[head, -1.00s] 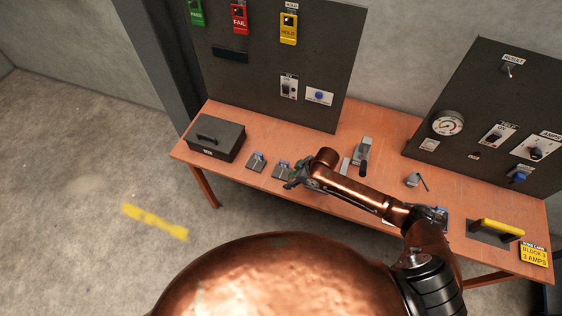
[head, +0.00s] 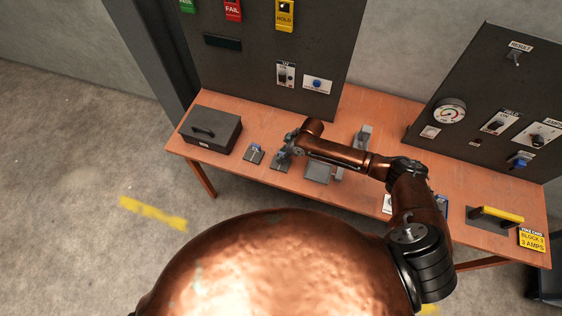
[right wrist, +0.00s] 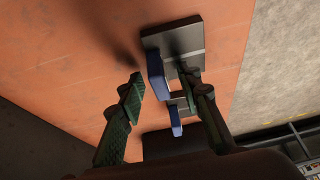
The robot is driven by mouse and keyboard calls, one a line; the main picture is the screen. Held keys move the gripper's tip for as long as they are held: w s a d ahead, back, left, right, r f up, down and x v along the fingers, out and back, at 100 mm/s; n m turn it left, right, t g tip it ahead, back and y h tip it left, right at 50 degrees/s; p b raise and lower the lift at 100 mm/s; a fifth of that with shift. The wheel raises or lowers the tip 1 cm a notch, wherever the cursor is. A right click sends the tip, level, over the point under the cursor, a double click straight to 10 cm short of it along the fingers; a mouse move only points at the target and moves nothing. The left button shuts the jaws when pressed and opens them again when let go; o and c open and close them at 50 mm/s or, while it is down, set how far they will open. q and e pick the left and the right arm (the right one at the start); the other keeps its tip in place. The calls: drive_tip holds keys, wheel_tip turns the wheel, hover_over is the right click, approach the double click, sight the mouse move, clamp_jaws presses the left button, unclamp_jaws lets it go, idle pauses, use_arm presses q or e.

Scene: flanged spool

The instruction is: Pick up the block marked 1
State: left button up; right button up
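Two small grey blocks with blue parts on top sit on the orange table: a left one (head: 254,154) and a right one (head: 281,163). I cannot read a number on either. My right gripper (head: 288,149) is over the right one, partly covering it. In the right wrist view my right gripper (right wrist: 163,82) has its green fingers apart. A blue upright part (right wrist: 156,76) of a grey block (right wrist: 178,42) shows between them; I cannot tell whether a finger touches it. A second blue part (right wrist: 174,120) shows lower down. My left gripper is not in view.
A dark lidded box (head: 211,132) stands left of the blocks. A grey plate (head: 319,172) lies to their right. Dark panels (head: 268,60) rise behind the table. A yellow-handled item (head: 497,214) is at the right end. The table's front edge is close to the blocks.

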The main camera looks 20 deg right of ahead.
drive_tip(key=shift+w+f, duration=0.1)
drive_tip(key=shift+w, duration=0.05)
drive_tip(key=c, duration=0.8)
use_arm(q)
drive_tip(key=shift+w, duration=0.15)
use_arm(e)
clamp_jaws()
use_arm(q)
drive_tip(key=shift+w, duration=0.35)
